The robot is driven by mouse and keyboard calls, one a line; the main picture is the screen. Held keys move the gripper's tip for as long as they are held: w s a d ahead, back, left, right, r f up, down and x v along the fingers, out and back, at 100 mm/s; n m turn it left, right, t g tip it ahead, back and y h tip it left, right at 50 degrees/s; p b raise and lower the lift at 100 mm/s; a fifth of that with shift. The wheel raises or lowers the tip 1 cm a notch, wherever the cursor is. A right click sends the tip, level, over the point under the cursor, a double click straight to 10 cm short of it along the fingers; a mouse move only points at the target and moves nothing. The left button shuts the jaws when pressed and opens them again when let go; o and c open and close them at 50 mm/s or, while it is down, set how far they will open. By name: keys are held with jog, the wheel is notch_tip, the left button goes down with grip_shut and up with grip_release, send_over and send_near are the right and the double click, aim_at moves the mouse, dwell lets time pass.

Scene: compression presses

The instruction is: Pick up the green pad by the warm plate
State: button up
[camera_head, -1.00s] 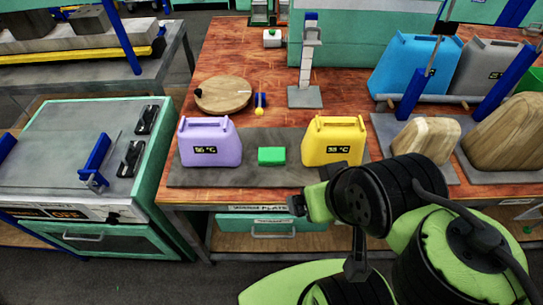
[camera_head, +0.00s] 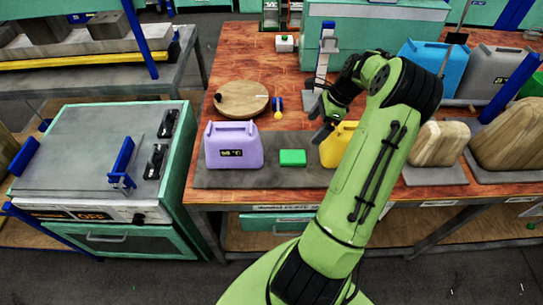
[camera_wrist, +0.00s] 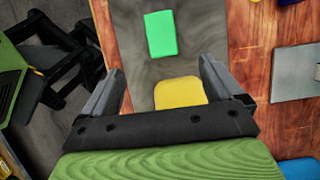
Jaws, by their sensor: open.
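The green pad (camera_head: 292,158) lies flat on the grey warm plate (camera_head: 270,177), between a purple canister (camera_head: 232,146) and a yellow canister (camera_head: 335,145). In the wrist view the green pad (camera_wrist: 160,34) is ahead of the fingertips, on the grey plate (camera_wrist: 190,60). The yellow canister (camera_wrist: 180,93) shows between the fingers there. My gripper (camera_head: 318,118) is open and empty, above and near the yellow canister, to the right of the pad and apart from it. My arm hides much of the yellow canister in the head view.
A blue-topped stand (camera_head: 323,70) is near my gripper. Wooden blocks (camera_head: 438,145) and a blue canister (camera_head: 432,62) stand at the right.

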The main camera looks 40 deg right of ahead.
aim_at(292, 156)
jog(key=b+x, duration=0.2)
jog(key=x, duration=1.3)
jog(key=shift+w+f, duration=0.1)
jog(key=shift+f, duration=0.1)
jog(key=shift+a+f, duration=0.1)
jog(key=shift+f, duration=0.15)
jog(key=shift+c, duration=0.4)
jog(key=c, duration=1.1)
notch_tip(292, 156, up, 11)
jog(key=shift+f+p, duration=0.2)
jog(key=shift+p, duration=0.4)
jog(key=shift+c, duration=0.5)
jog(key=o, duration=0.6)
jog(key=c, duration=0.3)
jog(key=shift+f, duration=0.1)
jog(key=shift+c, duration=0.2)
